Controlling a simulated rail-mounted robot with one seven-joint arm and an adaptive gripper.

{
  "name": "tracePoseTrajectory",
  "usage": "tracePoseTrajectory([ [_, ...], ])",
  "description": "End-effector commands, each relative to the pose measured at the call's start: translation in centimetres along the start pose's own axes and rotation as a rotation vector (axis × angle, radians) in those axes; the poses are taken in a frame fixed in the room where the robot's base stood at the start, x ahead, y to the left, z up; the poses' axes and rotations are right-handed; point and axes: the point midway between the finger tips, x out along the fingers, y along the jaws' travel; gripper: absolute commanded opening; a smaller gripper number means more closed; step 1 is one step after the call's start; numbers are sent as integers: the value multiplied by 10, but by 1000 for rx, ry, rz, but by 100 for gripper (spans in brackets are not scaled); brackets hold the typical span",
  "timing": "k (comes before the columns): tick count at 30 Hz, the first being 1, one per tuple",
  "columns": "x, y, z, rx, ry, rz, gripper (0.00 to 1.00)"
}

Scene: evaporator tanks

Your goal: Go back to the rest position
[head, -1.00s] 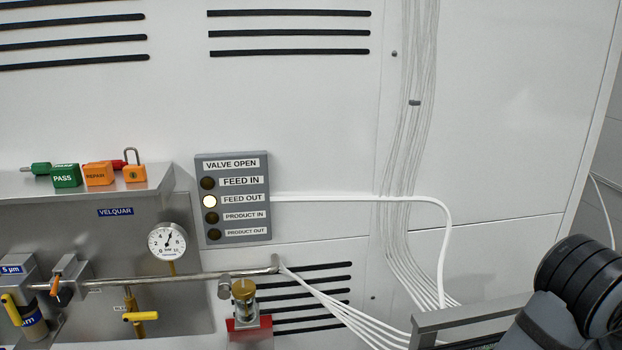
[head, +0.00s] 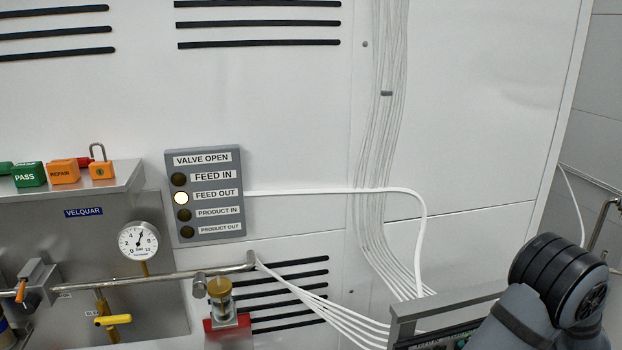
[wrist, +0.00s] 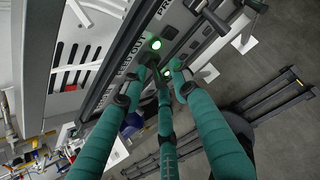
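In the head view, a black ribbed part of my arm (head: 560,280) is at the lower right. My gripper's fingers do not show there.
A grey "VALVE OPEN" panel (head: 205,208) has its FEED OUT lamp (head: 181,198) lit. White cables (head: 385,150) run down the wall. Grey floor (wrist: 290,130) lies right in the wrist view.

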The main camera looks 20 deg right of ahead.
Motion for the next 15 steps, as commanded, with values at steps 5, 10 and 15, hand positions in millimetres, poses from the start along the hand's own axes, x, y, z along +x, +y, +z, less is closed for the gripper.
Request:
tracePoseTrajectory([
  [5,11,-4,-14,-6,-138,24,30],
  [10,13,-4,-18,-20,-263,48,30],
  [15,13,-4,-19,-31,-356,65,30],
])
